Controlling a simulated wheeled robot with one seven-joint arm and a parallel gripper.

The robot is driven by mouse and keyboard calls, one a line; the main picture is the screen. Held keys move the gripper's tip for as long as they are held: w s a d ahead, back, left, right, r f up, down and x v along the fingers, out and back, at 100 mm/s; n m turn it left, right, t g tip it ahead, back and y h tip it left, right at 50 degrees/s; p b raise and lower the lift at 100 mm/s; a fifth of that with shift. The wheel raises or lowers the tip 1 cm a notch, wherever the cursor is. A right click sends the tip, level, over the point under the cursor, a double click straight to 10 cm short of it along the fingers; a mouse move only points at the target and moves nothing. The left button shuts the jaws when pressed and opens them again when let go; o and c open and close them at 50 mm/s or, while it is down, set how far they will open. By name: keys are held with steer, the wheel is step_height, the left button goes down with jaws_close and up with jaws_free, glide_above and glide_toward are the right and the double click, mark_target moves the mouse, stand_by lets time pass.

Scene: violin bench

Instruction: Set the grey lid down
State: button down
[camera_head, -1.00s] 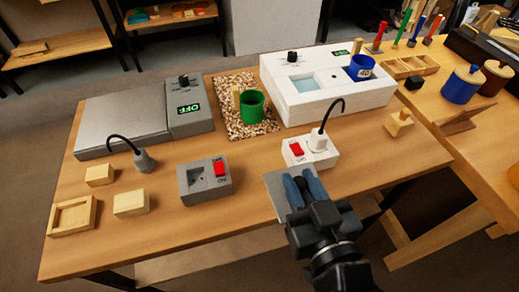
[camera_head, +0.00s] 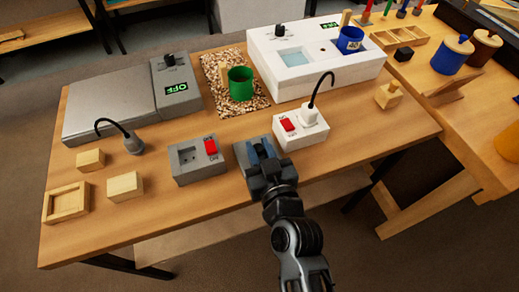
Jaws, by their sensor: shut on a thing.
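My gripper (camera_head: 262,152) is shut on the grey lid (camera_head: 241,158), a flat plate mostly hidden beneath the fingers. The lid is near the front edge of the bench, between the grey socket box (camera_head: 197,163) and the white socket box (camera_head: 301,130). I cannot tell whether it touches the wood. A grey device (camera_head: 108,108) with a flat top and a display reading OFF stands at the back left. A white device (camera_head: 312,66) with a pale blue window stands at the back right and holds a blue cup (camera_head: 349,40).
A green cup (camera_head: 240,84) stands on a speckled mat (camera_head: 213,68). A black plug (camera_head: 133,145) with a cable lies before the grey device. Wooden blocks (camera_head: 125,187) and a square wooden tray (camera_head: 66,203) are at the left. Bare wood lies left of the lid, in front.

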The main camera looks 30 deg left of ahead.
steer(key=shift+f, duration=0.15)
steer(key=c, duration=0.9)
jaws_free()
steer(key=shift+r, duration=0.3)
steer(key=b+v, duration=0.2)
steer(key=v, duration=1)
steer(key=shift+b, duration=0.3)
steer(key=shift+d, duration=0.1)
